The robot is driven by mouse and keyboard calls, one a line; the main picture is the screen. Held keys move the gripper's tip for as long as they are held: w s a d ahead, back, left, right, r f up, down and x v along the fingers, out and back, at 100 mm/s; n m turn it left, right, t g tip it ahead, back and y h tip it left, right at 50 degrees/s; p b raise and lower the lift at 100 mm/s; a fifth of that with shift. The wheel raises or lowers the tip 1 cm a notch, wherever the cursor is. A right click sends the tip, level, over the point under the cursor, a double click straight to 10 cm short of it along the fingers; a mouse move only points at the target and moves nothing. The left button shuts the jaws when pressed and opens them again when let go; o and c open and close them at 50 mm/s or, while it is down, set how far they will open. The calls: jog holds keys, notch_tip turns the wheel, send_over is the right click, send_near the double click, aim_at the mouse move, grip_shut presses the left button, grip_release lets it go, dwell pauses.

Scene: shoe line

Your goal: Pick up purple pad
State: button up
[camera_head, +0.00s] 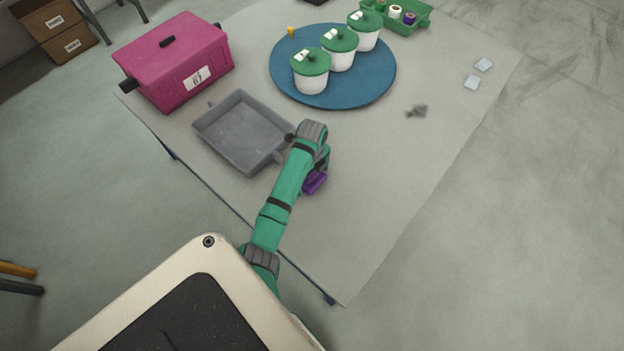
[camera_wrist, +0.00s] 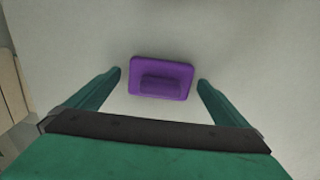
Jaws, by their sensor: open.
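The purple pad (camera_wrist: 176,92) lies on the pale tabletop, with a raised darker purple block on its top. In the wrist view it sits between and slightly beyond the two green fingers of my gripper (camera_wrist: 160,82), which are apart. A strip of pale tabletop shows on each side between pad and finger, so neither finger visibly touches it. In the head view the purple pad (camera_head: 314,182) shows beside the end of my green arm, partly covered by it. My gripper's fingertips are mostly hidden there.
A grey tray (camera_head: 205,128) stands left of my arm, close to it. A pink box (camera_head: 150,62) is behind the tray. A round blue mat (camera_head: 350,97) holds white pots with green lids. A green bin (camera_head: 420,22) holds spools. The table's right front is clear.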

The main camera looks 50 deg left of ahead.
aim_at(312, 175)
jog(key=c, duration=1.2)
jog(key=shift+o, duration=0.2)
jog(key=shift+r, duration=0.1)
jog(key=shift+w+r, duration=0.1)
jog(key=shift+r, duration=0.4)
notch_tip(312, 175, up, 2)
jog(key=shift+d+r, duration=0.1)
jog(key=s+d+r, duration=0.8)
jog(key=s+r, duration=0.1)
jog(key=s, duration=0.2)
jog(key=shift+r, duration=0.3)
jog(key=shift+s+d, duration=0.1)
